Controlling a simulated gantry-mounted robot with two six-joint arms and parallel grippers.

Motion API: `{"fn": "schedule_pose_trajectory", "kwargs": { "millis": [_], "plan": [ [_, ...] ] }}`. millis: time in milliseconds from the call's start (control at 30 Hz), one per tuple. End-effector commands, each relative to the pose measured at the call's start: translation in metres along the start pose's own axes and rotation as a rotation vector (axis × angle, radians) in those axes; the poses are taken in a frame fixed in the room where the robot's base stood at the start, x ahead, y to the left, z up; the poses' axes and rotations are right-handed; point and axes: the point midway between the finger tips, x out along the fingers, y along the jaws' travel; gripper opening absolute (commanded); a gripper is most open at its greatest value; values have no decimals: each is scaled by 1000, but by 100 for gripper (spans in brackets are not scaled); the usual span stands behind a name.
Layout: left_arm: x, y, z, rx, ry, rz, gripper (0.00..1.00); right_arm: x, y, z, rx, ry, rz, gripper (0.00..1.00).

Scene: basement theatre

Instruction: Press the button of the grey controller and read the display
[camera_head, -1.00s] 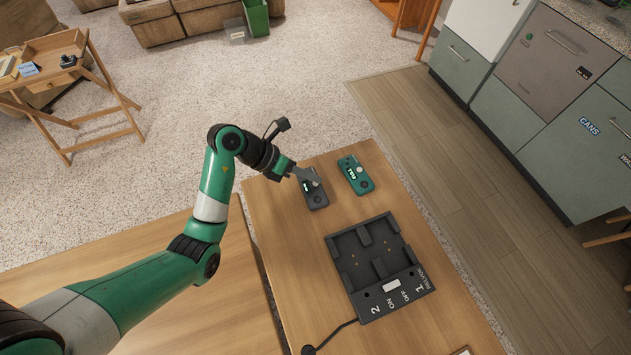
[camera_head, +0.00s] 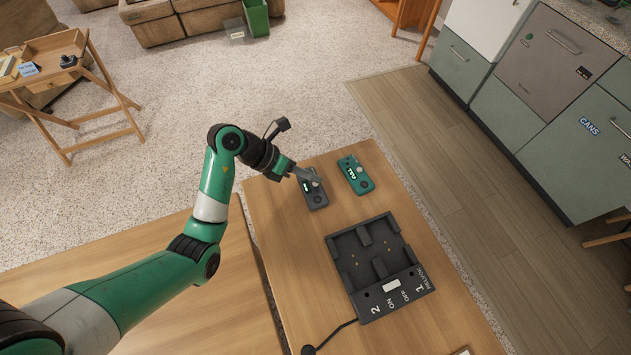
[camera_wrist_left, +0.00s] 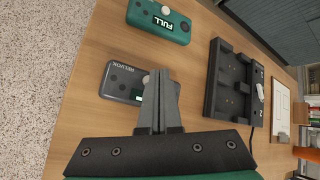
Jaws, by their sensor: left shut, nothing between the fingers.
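The grey controller (camera_head: 317,203) lies on the wooden table, and it also shows in the left wrist view (camera_wrist_left: 118,80), marked RELVOX. My left gripper (camera_head: 316,182) is shut and empty, with its fingertips over the controller's button end. In the left wrist view the shut fingers (camera_wrist_left: 159,72) cover part of the controller and most of its display (camera_wrist_left: 137,98). I cannot tell whether the fingertips touch the button. My right gripper is in neither view.
A green controller (camera_head: 356,175) beside the grey one has a lit display reading FULL (camera_wrist_left: 171,24). A dark charging dock (camera_head: 345,252) with a cable and an ON/OFF switch (camera_head: 391,285) stands nearer. Bare table lies left of the dock. A folding tray table (camera_head: 75,125) stands far left.

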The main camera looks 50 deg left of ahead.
Motion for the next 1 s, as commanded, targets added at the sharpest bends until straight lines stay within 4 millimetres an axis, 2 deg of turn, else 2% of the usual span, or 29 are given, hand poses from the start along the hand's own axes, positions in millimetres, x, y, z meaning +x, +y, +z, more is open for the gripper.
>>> {"fn": "schedule_pose_trajectory", "kwargs": {
  "millis": [1000],
  "plan": [
    [9,7,-7,0,1,0,0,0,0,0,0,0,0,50]
  ]
}}
